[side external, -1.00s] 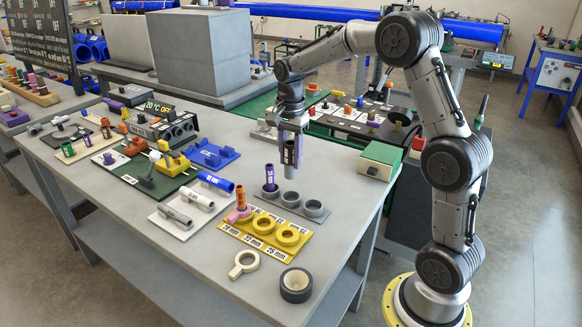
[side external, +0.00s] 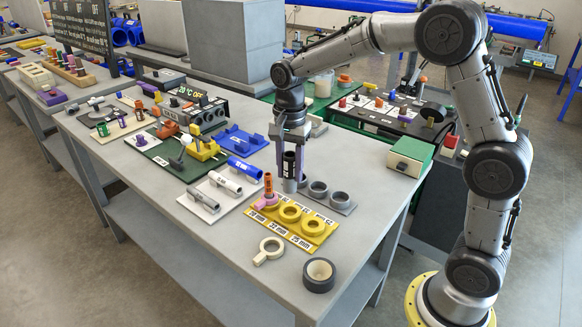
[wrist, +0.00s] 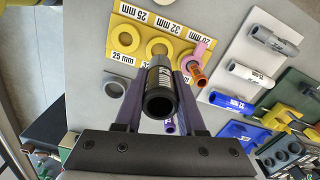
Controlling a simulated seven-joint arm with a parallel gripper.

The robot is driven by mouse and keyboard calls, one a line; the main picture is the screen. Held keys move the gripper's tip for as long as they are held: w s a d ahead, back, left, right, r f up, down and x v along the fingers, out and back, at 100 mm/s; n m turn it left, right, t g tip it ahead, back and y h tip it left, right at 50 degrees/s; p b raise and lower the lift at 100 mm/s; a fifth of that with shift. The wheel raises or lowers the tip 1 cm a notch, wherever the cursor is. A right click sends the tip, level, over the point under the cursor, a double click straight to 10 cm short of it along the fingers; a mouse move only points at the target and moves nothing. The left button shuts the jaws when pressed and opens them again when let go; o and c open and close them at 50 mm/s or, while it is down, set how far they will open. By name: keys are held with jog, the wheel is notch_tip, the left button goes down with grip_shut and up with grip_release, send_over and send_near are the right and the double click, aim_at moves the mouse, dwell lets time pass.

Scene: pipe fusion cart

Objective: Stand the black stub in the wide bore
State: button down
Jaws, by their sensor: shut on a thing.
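The black stub (side external: 290,164), a tube with a white label and a grey far end, is held upright between the two purple-grey fingers of my gripper (side external: 290,172). In the wrist view the stub (wrist: 159,98) shows its open black end. It is above the table, close to the yellow board (side external: 262,226) and the row of grey cups (side external: 318,189). The yellow board has round rings marked 20, 32 and 25 mm. An orange stub in a pink collar (side external: 268,188) stands at its left end.
A purple stub (wrist: 169,126) stands beneath my gripper, mostly hidden. A cream ring with a handle (side external: 269,250) and a dark tape roll (side external: 319,274) lie in front. A green box (side external: 409,156) stands at right.

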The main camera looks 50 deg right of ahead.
aim_at(290, 188)
jog(key=shift+f, duration=2.7)
jog(key=shift+f, duration=1.6)
jog(key=shift+c, duration=2.1)
grip_release()
